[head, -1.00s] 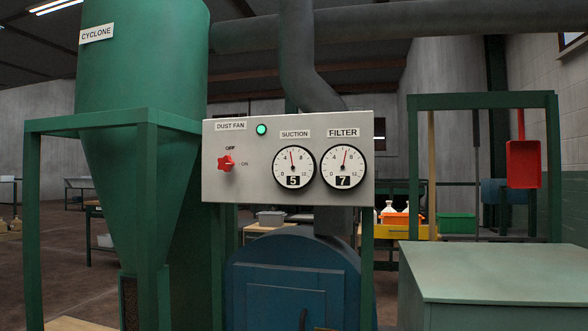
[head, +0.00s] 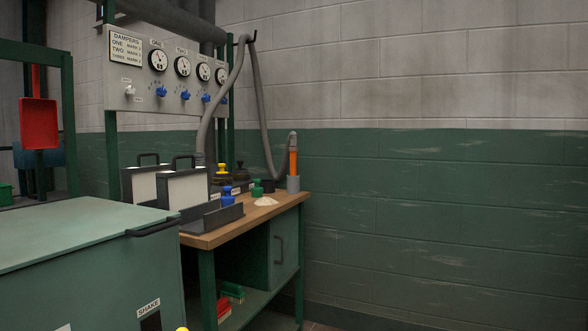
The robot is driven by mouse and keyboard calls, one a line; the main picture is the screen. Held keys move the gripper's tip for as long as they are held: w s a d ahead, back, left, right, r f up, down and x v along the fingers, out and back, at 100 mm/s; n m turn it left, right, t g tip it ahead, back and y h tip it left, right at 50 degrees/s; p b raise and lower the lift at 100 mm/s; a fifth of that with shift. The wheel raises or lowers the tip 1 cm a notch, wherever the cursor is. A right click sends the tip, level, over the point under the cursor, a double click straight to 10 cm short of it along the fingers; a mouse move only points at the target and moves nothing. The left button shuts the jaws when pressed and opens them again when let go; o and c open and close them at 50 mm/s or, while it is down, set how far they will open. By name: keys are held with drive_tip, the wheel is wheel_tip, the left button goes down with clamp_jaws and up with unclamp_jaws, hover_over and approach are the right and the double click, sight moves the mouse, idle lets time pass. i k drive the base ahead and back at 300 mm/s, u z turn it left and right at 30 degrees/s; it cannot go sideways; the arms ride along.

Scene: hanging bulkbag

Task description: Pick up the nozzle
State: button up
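The nozzle (head: 293,162) appears to be the orange tube standing upright at the far right end of the wooden workbench (head: 270,208). Its lower end sits in a grey cup-like holder (head: 293,184). A grey hose (head: 264,112) joins its top and runs up over a hook beside the damper panel, then down behind the bench items.
A pale green cabinet (head: 85,235) with a handle fills the lower left. Black-handled cases (head: 183,190), a blue knobbed piece (head: 227,197), a green one (head: 257,188) and a pale powder pile (head: 265,201) are on the bench. A damper panel (head: 140,90) hangs above.

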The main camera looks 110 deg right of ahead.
sight(293, 149)
drive_tip(key=z, duration=4.4)
drive_tip(key=i, duration=2.7)
drive_tip(key=u, duration=0.45)
